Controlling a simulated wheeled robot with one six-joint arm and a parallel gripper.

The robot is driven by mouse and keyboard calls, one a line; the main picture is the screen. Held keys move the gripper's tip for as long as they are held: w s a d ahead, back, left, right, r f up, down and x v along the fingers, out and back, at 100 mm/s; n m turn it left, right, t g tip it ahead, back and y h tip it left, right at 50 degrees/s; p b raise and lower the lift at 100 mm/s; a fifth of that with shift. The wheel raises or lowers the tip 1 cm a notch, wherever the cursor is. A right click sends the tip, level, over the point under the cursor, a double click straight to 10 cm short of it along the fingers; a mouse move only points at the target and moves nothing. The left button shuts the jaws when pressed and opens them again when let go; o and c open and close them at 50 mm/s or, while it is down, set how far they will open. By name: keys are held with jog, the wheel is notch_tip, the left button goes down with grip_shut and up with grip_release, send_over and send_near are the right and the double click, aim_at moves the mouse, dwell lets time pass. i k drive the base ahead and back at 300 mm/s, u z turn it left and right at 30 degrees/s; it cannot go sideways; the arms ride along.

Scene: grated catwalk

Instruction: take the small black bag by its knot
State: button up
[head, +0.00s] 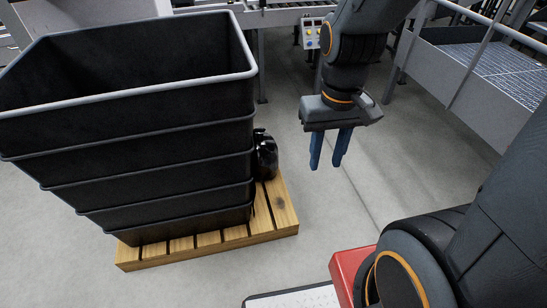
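A small shiny black bag (265,154) stands on a wooden pallet (283,207), close against the right side of a stack of black bins. Its left part is hidden behind the bins, and I cannot make out its knot clearly. My gripper (327,167) hangs to the right of the bag in the picture, apart from it, with its two blue fingers pointing down. The fingers have a gap between them and nothing is held.
The tall stack of nested black bins (130,120) fills the left and rises above the bag. A grey railing and grated platform (485,65) stand at right. A control box (312,32) is behind. Bare floor (345,205) lies right of the pallet.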

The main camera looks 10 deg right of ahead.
aim_at(268, 166)
jog(key=z, duration=0.8)
jog(key=k, duration=1.1)
jog(key=z, duration=0.85)
jog(key=i, duration=2.75)
jog(key=u, duration=0.85)
jog(key=i, duration=1.5)
jog(key=u, duration=2)
jog(key=i, duration=0.9)
jog(key=u, duration=0.8)
